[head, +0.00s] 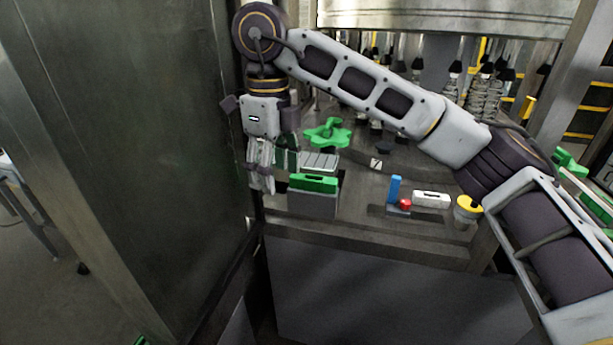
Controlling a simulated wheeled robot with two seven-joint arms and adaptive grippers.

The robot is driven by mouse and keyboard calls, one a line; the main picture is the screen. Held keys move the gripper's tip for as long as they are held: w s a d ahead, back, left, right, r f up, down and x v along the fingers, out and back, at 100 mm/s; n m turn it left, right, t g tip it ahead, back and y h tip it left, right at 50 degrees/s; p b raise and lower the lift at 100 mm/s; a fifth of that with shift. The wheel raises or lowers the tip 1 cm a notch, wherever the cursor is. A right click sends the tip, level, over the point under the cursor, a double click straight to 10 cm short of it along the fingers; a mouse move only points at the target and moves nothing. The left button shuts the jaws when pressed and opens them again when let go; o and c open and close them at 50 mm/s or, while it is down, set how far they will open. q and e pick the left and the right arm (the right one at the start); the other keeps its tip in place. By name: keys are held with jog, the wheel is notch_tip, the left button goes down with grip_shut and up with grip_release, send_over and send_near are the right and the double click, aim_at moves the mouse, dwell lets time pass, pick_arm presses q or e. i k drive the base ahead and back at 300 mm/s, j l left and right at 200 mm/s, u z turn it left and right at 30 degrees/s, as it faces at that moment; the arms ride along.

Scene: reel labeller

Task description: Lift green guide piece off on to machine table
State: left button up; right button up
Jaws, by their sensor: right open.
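A long green piece (314,182), likely the guide piece, lies on top of a grey block (312,203) near the front left of the machine table (350,228). My right gripper (268,177) points down just left of it, beside the tall metal panel. It is open, and I see nothing held in it. A green star-shaped piece (328,133) sits farther back, and a ribbed metal block (319,162) lies between the two. Some green shows right behind the gripper fingers, partly hidden. My left gripper is out of view.
A blue block (395,189), a red button (405,204), a white block (431,199) and a yellow-topped knob (467,208) stand to the right. A tall metal panel (130,150) closes off the left.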

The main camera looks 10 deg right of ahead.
aim_at(310, 182)
jog(key=i+l+u, duration=0.1)
jog(key=i+l, duration=0.15)
jog(key=i+l+u, duration=0.15)
jog(key=l, duration=0.25)
jog(key=i+l+u, duration=0.1)
jog(key=i+l, duration=0.2)
jog(key=i+l+u, duration=0.15)
jog(key=l, duration=0.25)
